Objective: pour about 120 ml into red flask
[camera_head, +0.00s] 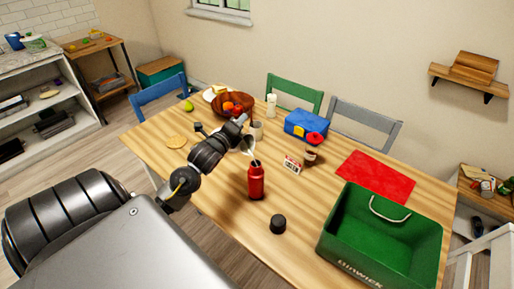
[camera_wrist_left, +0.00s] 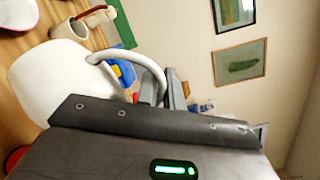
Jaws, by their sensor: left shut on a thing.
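The red flask (camera_head: 256,183) stands upright on the wooden table, its top open. A black cap (camera_head: 278,224) lies on the table in front of it. My left gripper (camera_head: 241,121) is shut on the handle of a white jug (camera_head: 248,144), just behind and above the flask. The jug is tilted with its lower end close over the flask mouth; I cannot tell whether liquid is flowing. In the left wrist view the white jug (camera_wrist_left: 48,82) and its curved handle show large, with a red edge at the lower left. The flask's inside is hidden. My right gripper is not in view.
A green crate (camera_head: 335,240) stands at the table's front right, beside a red mat (camera_head: 375,177). A blue box (camera_head: 306,124), a brown jar (camera_head: 311,156), a small calendar-like block (camera_head: 292,164) and a wooden bowl (camera_head: 233,105) stand behind. The table's left front is fairly clear.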

